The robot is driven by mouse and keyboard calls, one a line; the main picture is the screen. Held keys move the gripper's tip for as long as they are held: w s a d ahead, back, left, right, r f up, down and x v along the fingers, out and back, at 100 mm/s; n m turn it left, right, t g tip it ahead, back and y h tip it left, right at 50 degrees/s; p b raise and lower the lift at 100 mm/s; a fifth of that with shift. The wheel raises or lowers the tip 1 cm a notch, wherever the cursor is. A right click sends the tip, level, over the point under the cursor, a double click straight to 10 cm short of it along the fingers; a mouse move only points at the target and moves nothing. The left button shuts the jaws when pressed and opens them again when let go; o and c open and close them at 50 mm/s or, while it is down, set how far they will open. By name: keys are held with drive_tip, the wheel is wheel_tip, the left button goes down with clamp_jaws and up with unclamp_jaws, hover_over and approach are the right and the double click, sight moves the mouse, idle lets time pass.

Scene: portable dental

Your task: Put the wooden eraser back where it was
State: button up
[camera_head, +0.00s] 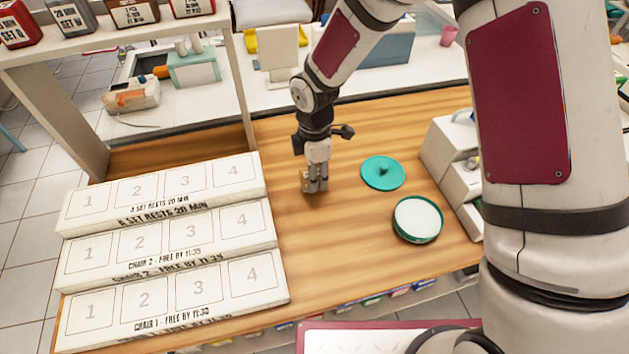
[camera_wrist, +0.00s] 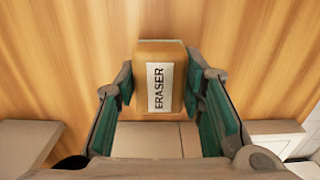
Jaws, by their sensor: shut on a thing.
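The wooden eraser (camera_wrist: 175,62) is a tan block with a white label reading ERASER, seen between the green finger pads in the wrist view. My gripper (camera_wrist: 160,100) is shut on it, with one pad at each side. In the head view my gripper (camera_head: 316,188) points down over the middle of the wooden table (camera_head: 330,235), left of a teal lid (camera_head: 383,173). Only a small tan part of the eraser (camera_head: 306,184) shows there. I cannot tell whether the eraser touches the table.
A teal-rimmed round dish (camera_head: 418,219) with white contents sits to the right. White numbered step boards (camera_head: 170,245) fill the table's left side. A white drawer unit (camera_head: 455,160) stands at the right. A shelf (camera_head: 110,45) with labelled boxes is at upper left. Bare wood surrounds my gripper.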

drive_tip(key=shift+f, duration=1.55)
drive_tip(key=shift+f, duration=0.15)
drive_tip(key=o, duration=1.1)
